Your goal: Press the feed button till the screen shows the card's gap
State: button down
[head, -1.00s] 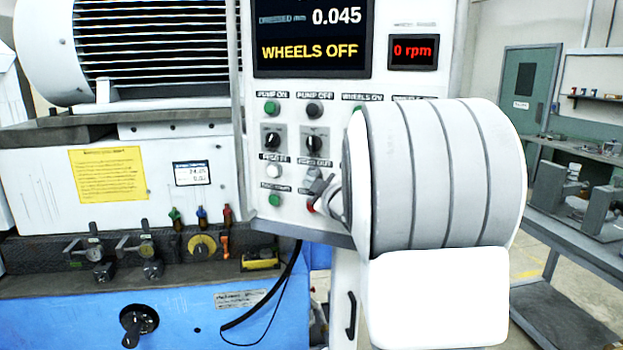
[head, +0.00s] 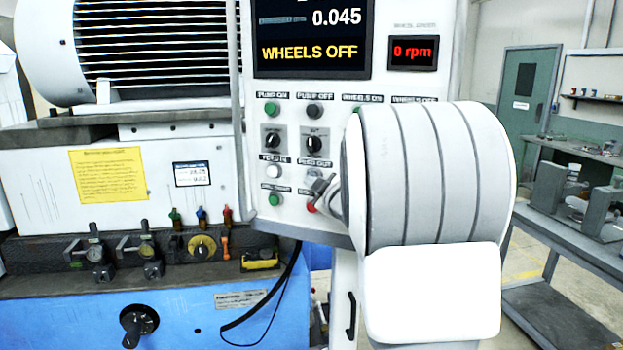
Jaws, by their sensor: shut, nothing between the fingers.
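The control panel's screen (head: 312,40) shows 0.045 and "WHEELS OFF" in yellow; its top is cut off. The white feed-in button (head: 273,171) is unobstructed. The feed-out button (head: 314,174) is grey and sits to its right. A small card (head: 192,173) with two lines of figures, too blurred to read surely, is on the white cover to the left. My gripper (head: 321,187) is shut and empty, in front of the panel just below the feed-out button. I cannot tell whether it touches the panel.
My arm hides the panel's right side. A red button (head: 311,207) lies just below my gripper, and a green button (head: 274,199) to its left. Two knobs (head: 273,141) sit above the feed buttons. The red display (head: 413,52) reads 0 rpm.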

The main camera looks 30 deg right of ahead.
jog(key=shift+w+d, duration=0.1)
jog(key=shift+d, duration=0.1)
dwell(0.5)
jog(key=shift+s+a+b, duration=0.6)
jog(key=shift+a, duration=0.1)
jog(key=s+a+b, duration=0.2)
jog(key=s+a, duration=0.1)
jog(key=a, duration=0.1)
jog(key=shift+s+b, duration=0.15)
jog(key=shift+b, duration=0.2)
jog(key=shift+d, duration=0.1)
dwell(0.3)
